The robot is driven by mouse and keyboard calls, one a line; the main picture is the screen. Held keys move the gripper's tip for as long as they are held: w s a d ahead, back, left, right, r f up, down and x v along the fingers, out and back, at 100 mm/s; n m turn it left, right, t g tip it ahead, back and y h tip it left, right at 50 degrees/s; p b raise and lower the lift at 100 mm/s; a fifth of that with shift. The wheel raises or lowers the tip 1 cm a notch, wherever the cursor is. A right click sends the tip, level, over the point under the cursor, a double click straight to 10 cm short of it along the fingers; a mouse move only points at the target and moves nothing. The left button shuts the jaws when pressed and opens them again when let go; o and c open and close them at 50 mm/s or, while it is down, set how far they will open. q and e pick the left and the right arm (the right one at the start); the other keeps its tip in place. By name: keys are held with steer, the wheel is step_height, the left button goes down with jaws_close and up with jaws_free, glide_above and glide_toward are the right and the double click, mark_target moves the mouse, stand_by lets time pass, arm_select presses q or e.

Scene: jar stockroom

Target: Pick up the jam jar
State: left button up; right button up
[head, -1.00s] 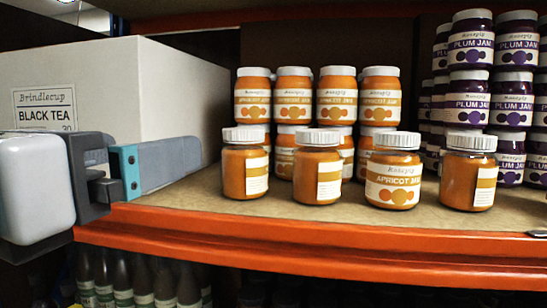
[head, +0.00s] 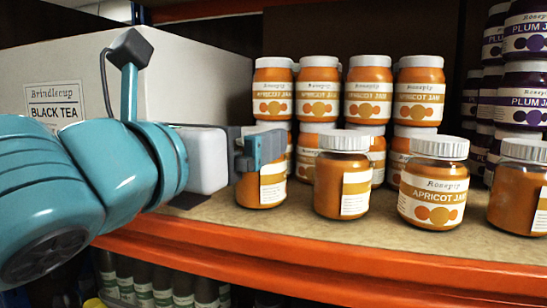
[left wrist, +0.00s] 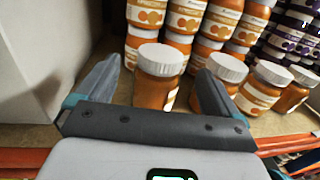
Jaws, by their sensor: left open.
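Apricot jam jars with orange contents and white lids stand on the shelf. The leftmost front jar (head: 270,190) is partly hidden behind my left gripper (head: 258,150) in the head view. In the left wrist view, my left gripper (left wrist: 160,66) is open, with this jar (left wrist: 153,92) showing between its fingers. I cannot tell whether a finger touches it. A second front jar (head: 328,185) stands just right of it, close to the right finger in the wrist view. My right gripper is in neither view.
More front jars (head: 432,190) stand to the right, with stacked apricot jars (head: 318,95) behind and plum jam (head: 524,100) at far right. A large Black Tea box (head: 200,80) stands on the left. The shelf's orange front edge (head: 300,255) runs below; dark bottles (head: 160,285) sit underneath.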

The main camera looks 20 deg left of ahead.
mark_target(255, 130)
arm_select(q)
steer(key=shift+w+d, duration=0.25)
steer(key=shift+w, duration=0.15)
steer(key=w, duration=0.1)
steer(key=w+p, duration=0.1)
steer(key=w, duration=0.2)
steer(key=shift+w+d+f, duration=0.15)
steer(key=shift+w+f, duration=0.1)
steer(key=shift+w, duration=0.1)
steer(key=shift+w+p, duration=0.3)
steer(key=shift+w+d, duration=0.1)
steer(key=shift+d, duration=0.25)
steer(key=shift+c, duration=1.2)
steer(key=shift+a, duration=0.25)
steer(key=c, duration=1.4)
steer(key=shift+o, duration=0.2)
steer(key=shift+d, duration=0.15)
